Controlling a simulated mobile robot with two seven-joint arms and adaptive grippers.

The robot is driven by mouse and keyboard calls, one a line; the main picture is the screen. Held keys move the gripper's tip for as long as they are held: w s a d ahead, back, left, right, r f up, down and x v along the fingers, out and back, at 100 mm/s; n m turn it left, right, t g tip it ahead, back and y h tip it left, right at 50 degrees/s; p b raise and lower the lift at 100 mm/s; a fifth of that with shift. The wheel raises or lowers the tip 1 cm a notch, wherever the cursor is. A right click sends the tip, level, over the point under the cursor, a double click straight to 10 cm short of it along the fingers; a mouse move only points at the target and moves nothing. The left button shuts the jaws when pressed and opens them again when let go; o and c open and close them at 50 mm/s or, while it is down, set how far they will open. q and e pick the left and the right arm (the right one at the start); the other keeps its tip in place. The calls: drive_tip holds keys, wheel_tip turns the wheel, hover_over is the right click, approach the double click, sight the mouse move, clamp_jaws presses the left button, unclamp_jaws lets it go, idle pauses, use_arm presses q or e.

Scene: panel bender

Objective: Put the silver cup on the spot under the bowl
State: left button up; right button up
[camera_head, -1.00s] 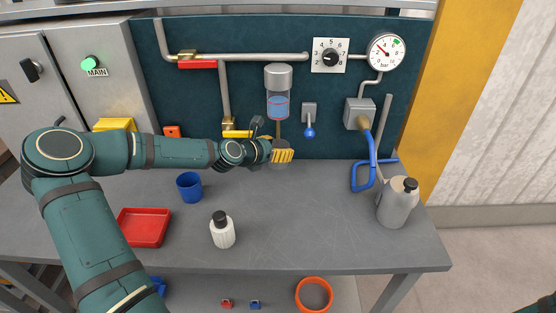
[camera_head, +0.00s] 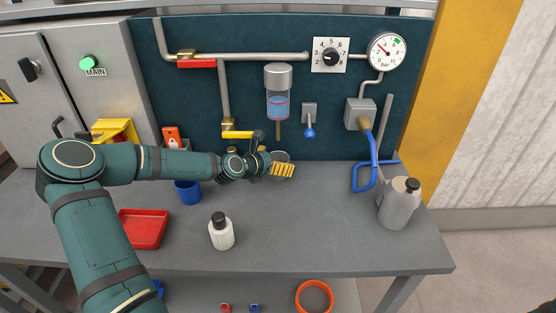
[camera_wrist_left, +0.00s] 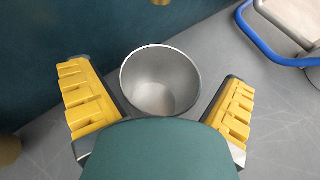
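The silver cup (camera_head: 281,156) stands upright at the back of the bench, below the clear bowl (camera_head: 278,104) with blue liquid and its brass drain tube (camera_head: 278,131). My left gripper (camera_head: 280,169) is low at the cup, its yellow finger hiding part of it. In the left wrist view the empty cup (camera_wrist_left: 160,85) is between the spread fingers of my left gripper (camera_wrist_left: 162,105), which look clear of its wall. The cup's base and any spot under it are hidden. My right gripper is out of view.
A blue cup (camera_head: 188,193) stands partly behind my left arm. A red tray (camera_head: 143,229), a white bottle (camera_head: 221,234) and a grey jug (camera_head: 399,204) stand on the bench (camera_head: 300,230). A blue hose (camera_head: 371,165) hangs to the right. The bench's middle right is clear.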

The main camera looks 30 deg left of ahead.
use_arm(q)
drive_tip(key=shift+r, duration=0.25)
drive_tip(key=p+v, duration=0.3)
drive_tip(key=v, duration=0.9)
idle(0.4)
